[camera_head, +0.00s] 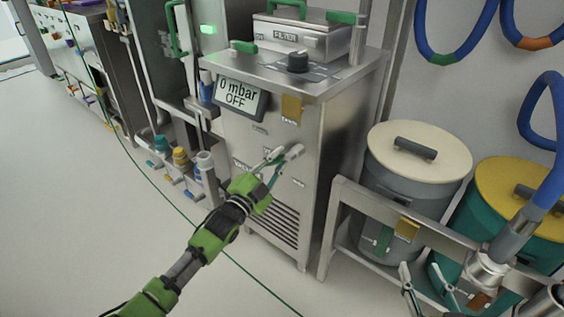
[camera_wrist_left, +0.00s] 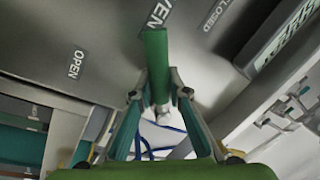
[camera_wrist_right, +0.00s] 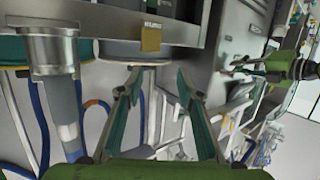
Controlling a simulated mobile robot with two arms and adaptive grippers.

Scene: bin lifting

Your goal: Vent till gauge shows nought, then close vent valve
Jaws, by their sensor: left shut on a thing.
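The gauge display (camera_head: 240,97) on the steel cabinet reads "0 mbar" and "OFF". My left gripper (camera_head: 281,158) is at the cabinet's front, below the display. In the left wrist view it is shut on the green vent valve handle (camera_wrist_left: 155,60), whose far end sticks out past the fingertips. A partly covered label beginning "VEN" is beside the handle, with an OPEN label to the left and a CLOSED label at upper right. The exact handle angle is hard to tell. My right gripper (camera_wrist_right: 158,82) is open and empty, low at the right in the head view.
A filter box (camera_head: 300,38) and a black knob (camera_head: 298,61) are on the cabinet top. A cream-lidded bin (camera_head: 418,152) and a yellow-lidded bin (camera_head: 520,195) stand behind a steel rail at right. Open floor (camera_head: 90,190) lies at left.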

